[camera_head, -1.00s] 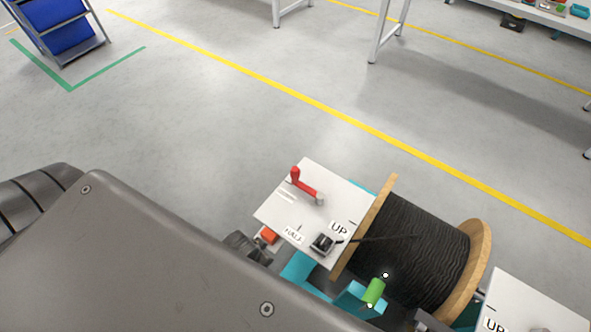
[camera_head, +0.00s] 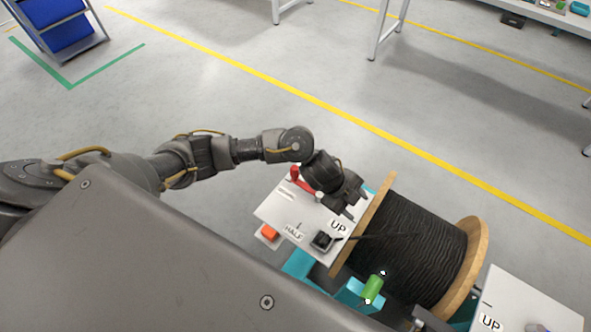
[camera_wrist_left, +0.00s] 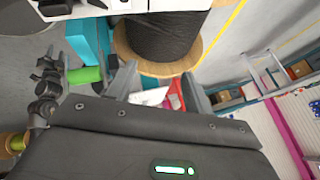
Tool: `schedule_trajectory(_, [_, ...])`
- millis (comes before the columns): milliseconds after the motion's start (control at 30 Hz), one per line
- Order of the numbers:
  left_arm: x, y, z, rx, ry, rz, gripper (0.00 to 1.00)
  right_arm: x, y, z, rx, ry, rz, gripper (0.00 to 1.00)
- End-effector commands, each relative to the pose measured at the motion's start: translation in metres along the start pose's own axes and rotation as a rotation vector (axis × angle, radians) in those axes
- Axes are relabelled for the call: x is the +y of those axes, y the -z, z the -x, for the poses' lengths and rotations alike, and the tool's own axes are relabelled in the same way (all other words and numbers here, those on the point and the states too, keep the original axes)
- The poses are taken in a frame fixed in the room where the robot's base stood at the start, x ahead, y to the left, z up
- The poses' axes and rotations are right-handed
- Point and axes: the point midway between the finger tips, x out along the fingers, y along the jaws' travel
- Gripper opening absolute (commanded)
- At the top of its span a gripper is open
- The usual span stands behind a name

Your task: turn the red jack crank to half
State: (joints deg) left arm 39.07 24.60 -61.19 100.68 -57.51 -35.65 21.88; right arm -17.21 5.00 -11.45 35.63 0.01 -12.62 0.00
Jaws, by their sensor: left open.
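The red crank (camera_head: 294,174) stands on a white panel (camera_head: 273,212) marked HALF and UP. Its upright red grip shows in the head view; much of its arm is hidden behind my left gripper. My left gripper (camera_head: 352,209) is open, over the panel's upper right part, between the crank and the reel. I cannot tell whether it touches the panel. In the left wrist view the two fingers (camera_wrist_left: 160,88) are apart, with a white surface and a red piece (camera_wrist_left: 175,97) visible beyond them; I cannot tell if that red piece is this crank.
A wooden reel of black cable (camera_head: 415,245) stands right beside the panel. A green cylinder (camera_head: 373,289) is below the reel. A second white panel (camera_head: 535,300) is at lower right.

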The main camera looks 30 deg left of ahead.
Motion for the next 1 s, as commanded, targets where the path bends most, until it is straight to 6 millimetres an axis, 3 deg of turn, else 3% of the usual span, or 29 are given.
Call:
schedule_trajectory(33, [-0.009, -0.027, 0.013, -0.061, -0.058, -0.061, 0.52, 0.000, 0.000, 0.001, 0.000, 0.000, 0.000, 0.36])
schedule_trajectory(100, [-0.012, -0.061, 0.031, -0.139, -0.150, -0.111, 0.52, -0.001, 0.000, 0.001, 0.000, 0.001, -0.001, 0.36])
schedule_trajectory(300, [-0.022, -0.143, 0.097, -0.342, -0.341, -0.124, 0.52, -0.007, 0.001, 0.002, 0.001, 0.008, -0.004, 0.36])
schedule_trajectory(500, [-0.026, -0.175, 0.134, -0.434, -0.414, -0.092, 0.52, -0.012, 0.002, 0.002, 0.002, 0.014, -0.006, 0.36])
schedule_trajectory(767, [-0.022, -0.181, 0.131, -0.440, -0.422, -0.087, 0.52, -0.009, 0.001, 0.000, 0.001, 0.011, -0.004, 0.36])
schedule_trajectory(1000, [-0.005, -0.198, 0.095, -0.436, -0.424, -0.087, 0.52, -0.005, -0.001, -0.012, 0.000, 0.005, -0.002, 0.36])
